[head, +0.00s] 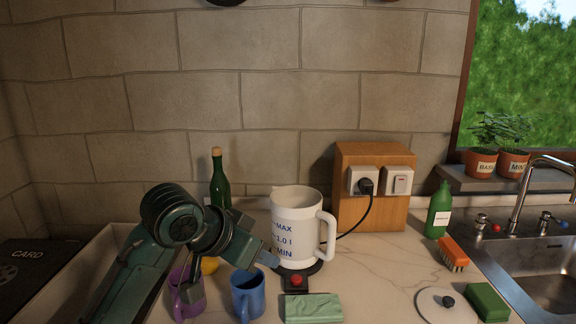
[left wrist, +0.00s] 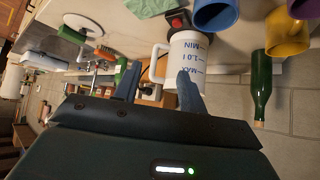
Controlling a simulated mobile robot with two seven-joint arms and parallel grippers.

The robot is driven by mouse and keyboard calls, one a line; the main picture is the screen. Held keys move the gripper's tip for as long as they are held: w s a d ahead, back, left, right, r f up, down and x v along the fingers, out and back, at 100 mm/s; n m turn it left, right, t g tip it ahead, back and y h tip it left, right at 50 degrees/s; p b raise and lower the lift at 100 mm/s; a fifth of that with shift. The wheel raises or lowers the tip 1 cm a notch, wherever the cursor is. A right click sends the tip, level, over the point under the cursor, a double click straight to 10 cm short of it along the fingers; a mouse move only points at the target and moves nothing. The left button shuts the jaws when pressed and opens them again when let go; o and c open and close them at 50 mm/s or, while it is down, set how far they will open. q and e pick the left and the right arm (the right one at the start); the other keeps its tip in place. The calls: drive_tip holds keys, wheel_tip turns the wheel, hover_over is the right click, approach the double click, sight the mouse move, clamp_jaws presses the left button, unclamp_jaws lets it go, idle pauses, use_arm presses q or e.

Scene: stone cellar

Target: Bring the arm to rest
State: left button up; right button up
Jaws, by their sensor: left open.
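My left arm comes in from the left in the head view, and its gripper (head: 268,258) is just left of the white measuring jug (head: 296,208). In the left wrist view, the two blue fingers of the gripper (left wrist: 158,86) stand apart with nothing held between them. The jug (left wrist: 190,58) shows beyond the fingers, upside down in that view. I cannot tell whether a finger touches it. My right gripper is in neither view.
A purple mug (head: 185,298) and a blue mug (head: 247,295) stand close below the arm. A green bottle (head: 220,180) is behind it. A green cloth (head: 313,308) lies in front of the jug's base with its red switch (head: 296,281). A sink (head: 545,285) is at right.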

use_arm(q)
drive_tip(key=s+a+f+n, duration=0.15)
drive_tip(key=s+f, duration=0.25)
drive_tip(key=f, duration=0.6)
drive_tip(key=s+a+f+n+g+y, duration=0.1)
drive_tip(key=s+a+f+n+y, duration=0.1)
drive_tip(key=s+a+f, duration=0.45)
drive_tip(key=s+a+f+n+g+y, duration=0.1)
drive_tip(key=s+a+f, duration=0.25)
drive_tip(key=s, duration=0.55)
drive_tip(key=s+a+f+n+g+y, duration=0.1)
drive_tip(key=s+a+f+n+y, duration=0.1)
drive_tip(key=s+a+f, duration=0.35)
drive_tip(key=w+d+f+m+t+h, duration=0.1)
drive_tip(key=w+d+f+t+h, duration=0.1)
drive_tip(key=d+f+t, duration=0.4)
wheel_tip(320, 180, down, 2)
drive_tip(key=shift+w+d+f+h, duration=0.15)
drive_tip(key=shift+w+d+h, duration=0.15)
drive_tip(key=shift+w+d, duration=0.55)
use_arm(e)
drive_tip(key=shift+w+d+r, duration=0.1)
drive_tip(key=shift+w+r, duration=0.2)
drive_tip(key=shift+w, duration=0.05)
use_arm(q)
drive_tip(key=shift+s, duration=0.1)
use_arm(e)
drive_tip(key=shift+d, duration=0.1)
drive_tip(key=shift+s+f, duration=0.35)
